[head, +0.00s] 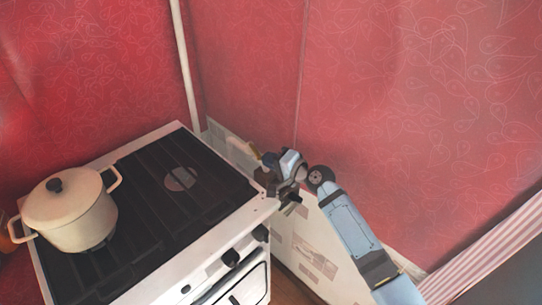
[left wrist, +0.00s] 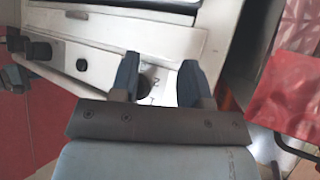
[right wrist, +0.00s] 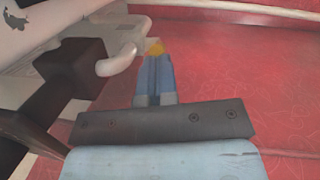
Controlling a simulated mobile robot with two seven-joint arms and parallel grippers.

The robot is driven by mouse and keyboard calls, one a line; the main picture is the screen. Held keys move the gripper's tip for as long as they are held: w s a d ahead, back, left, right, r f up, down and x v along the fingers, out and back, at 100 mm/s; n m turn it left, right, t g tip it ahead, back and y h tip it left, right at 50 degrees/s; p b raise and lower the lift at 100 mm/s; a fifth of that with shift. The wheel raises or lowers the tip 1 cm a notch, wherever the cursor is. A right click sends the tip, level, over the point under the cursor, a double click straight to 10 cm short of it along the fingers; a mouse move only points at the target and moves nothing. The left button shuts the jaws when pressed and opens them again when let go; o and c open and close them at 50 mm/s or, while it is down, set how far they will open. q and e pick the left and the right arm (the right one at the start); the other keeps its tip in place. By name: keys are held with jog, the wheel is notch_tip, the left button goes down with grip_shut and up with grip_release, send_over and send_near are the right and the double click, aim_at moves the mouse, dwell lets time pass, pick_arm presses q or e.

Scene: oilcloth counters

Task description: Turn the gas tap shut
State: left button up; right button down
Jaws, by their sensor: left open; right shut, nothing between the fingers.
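A small yellow piece, which looks like the gas tap's lever (head: 254,149), shows at the stove's back right corner by the wall. It also shows in the right wrist view (right wrist: 154,46), just beyond my fingertips. The tap's body is mostly hidden, and I cannot tell its angle or whether I touch it. My right gripper (head: 270,161) reaches in from the right beside it. In the right wrist view its fingers (right wrist: 155,62) are together and empty. My left gripper (left wrist: 160,72) is open and empty, low before the stove's front; it is outside the head view.
The white stove (head: 222,240) has a black top and dark front knobs (head: 231,257). A lidded cream pot (head: 70,212) stands on its left side. A white pipe (head: 184,70) runs down the red wall. A pale panel (head: 318,240) stands right of the stove.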

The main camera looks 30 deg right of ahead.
jog(key=a+h+p, duration=0.1)
jog(key=a+p, duration=0.1)
jog(key=a+m+h+p, duration=0.1)
jog(key=p, duration=0.2)
jog(key=w+a+m+t+h+p, duration=0.1)
jog(key=a+p, duration=0.1)
jog(key=shift+a, duration=0.35)
pick_arm(q)
notch_tip(320, 180, up, 6)
jog(key=shift+s+a+r+m+t+p, duration=0.25)
jog(key=shift+s+a+m+t+p, duration=0.05)
jog(key=shift+a+m+p, duration=0.1)
pick_arm(e)
jog(key=shift+w+a, duration=0.15)
jog(key=shift+a, duration=0.15)
pick_arm(q)
jog(key=shift+s, duration=0.1)
pick_arm(e)
jog(key=shift+a, duration=0.1)
